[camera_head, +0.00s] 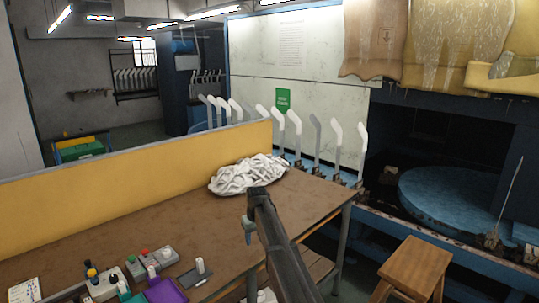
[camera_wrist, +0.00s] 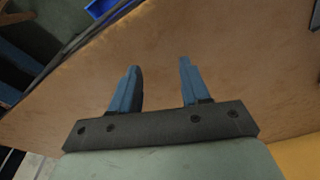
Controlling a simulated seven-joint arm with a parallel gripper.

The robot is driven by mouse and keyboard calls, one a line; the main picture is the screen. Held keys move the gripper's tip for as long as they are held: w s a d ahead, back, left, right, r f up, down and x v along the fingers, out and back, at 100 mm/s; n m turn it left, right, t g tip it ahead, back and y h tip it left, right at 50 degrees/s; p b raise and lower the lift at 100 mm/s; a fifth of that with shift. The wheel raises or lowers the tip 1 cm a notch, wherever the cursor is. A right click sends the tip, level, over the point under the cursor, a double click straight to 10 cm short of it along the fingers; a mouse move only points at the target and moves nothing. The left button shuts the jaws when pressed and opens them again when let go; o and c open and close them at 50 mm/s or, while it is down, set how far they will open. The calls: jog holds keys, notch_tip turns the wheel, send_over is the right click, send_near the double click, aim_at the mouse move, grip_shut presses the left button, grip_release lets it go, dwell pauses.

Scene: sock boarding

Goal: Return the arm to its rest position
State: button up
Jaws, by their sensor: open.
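My gripper (camera_wrist: 157,90) shows in the wrist view with its two blue fingers apart and nothing between them. The brown table top (camera_wrist: 235,60) lies behind the fingers in that view. In the head view my arm reaches up from the bottom over the right part of the brown table (camera_head: 130,222). The gripper's blue end (camera_head: 248,231) is partly hidden there by my arm. A heap of white socks (camera_head: 246,174) lies on the table beyond my gripper, apart from it.
A yellow partition (camera_head: 130,180) runs along the table's back edge. Small bottles (camera_head: 92,275), grey boxes (camera_head: 155,262) and a purple tray (camera_head: 165,291) stand at the front left. White sock forms (camera_head: 294,130) line up behind the table. A wooden stool (camera_head: 417,262) stands right.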

jog(key=d+f+t, duration=0.1)
jog(key=d+f, duration=0.2)
jog(key=d, duration=1)
jog(key=d+f, duration=0.2)
jog(key=d, duration=1.1)
jog(key=s+d+f+m, duration=0.1)
jog(key=s+d+f, duration=0.6)
jog(key=d, duration=0.3)
jog(key=s+a+f+m+g, duration=0.15)
jog(key=s+a+f, duration=0.25)
jog(key=s+f, duration=0.8)
jog(key=s+a+f+m+g, duration=0.1)
jog(key=s+a+f+g, duration=0.25)
jog(key=s+f, duration=0.85)
jog(key=s+a+f+g, duration=0.1)
jog(key=s+a+f, duration=0.1)
jog(key=s, duration=0.8)
jog(key=s+a+f+m+g, duration=0.1)
jog(key=s+f, duration=0.2)
jog(key=s, duration=0.8)
jog(key=s+a+f+g, duration=0.2)
jog(key=s, duration=0.9)
jog(key=shift+s+a+f+h, duration=0.2)
jog(key=shift+a+h, duration=0.1)
jog(key=shift+h, duration=0.1)
